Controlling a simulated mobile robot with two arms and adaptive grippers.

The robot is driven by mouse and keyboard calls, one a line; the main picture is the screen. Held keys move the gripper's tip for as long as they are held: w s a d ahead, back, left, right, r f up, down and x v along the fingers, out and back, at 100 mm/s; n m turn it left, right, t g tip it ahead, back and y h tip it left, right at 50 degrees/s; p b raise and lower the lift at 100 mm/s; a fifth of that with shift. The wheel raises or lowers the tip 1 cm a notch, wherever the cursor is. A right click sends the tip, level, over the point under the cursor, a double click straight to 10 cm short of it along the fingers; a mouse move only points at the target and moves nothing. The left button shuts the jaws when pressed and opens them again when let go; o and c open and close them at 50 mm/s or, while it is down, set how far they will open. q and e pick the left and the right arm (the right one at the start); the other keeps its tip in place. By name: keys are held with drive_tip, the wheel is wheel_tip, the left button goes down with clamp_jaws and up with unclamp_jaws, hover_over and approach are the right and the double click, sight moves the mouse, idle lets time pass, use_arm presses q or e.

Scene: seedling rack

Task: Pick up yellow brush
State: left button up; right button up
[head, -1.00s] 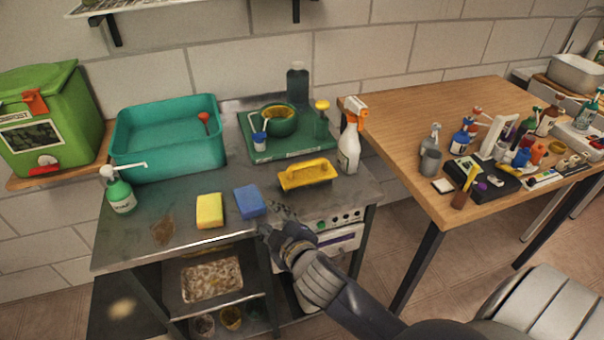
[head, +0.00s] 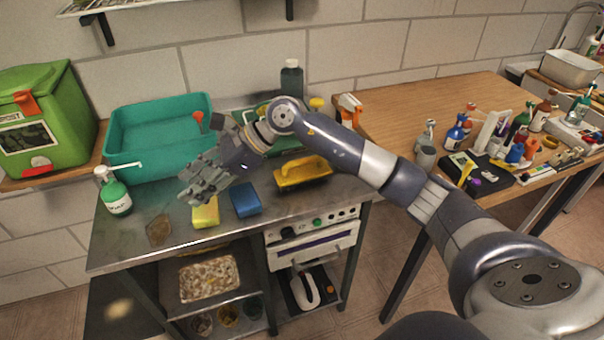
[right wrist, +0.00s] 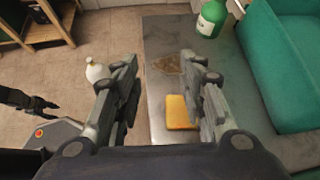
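The yellow brush (head: 304,176), a block with a raised handle, lies on the metal bench near its right front, right of the blue sponge. My right gripper (head: 188,187) hovers left of the brush, over the yellow sponge (head: 205,213), and hides part of it. In the right wrist view its fingers (right wrist: 160,66) are spread and empty, with the yellow sponge (right wrist: 181,112) below and apart from them. The brush is outside that view. A dark shape at the left edge of the wrist view looks like my left gripper (right wrist: 32,100); its opening is unclear.
The blue sponge (head: 245,200) lies between yellow sponge and brush. A teal tub (head: 150,165), green spray bottle (head: 117,196) and dirt patch (head: 159,229) are on the left. A white spray bottle (head: 350,108) behind my arm is partly hidden. The wooden table (head: 420,99) is cluttered.

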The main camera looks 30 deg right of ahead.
drive_tip(key=w+d+n+h, duration=0.15)
drive_tip(key=d+h, duration=0.35)
drive_tip(key=d, duration=0.7)
drive_tip(key=g+h, duration=0.2)
drive_tip(key=h, duration=0.4)
approach(300, 160)
drive_tip(key=shift+m, duration=0.45)
drive_tip(key=f, duration=0.2)
drive_tip(key=f+p, duration=0.1)
drive_tip(key=f, duration=0.1)
drive_tip(key=shift+d, duration=0.4)
drive_tip(key=shift+w+f+p, duration=0.2)
drive_tip(key=shift+f+p, duration=0.15)
drive_tip(key=shift+f, duration=0.2)
drive_tip(key=f, duration=0.2)
drive_tip(key=w+f+p, duration=0.1)
drive_tip(key=f, duration=0.1)
drive_tip(key=shift+w, duration=0.1)
drive_tip(key=shift+c, duration=0.6)
clamp_jaws()
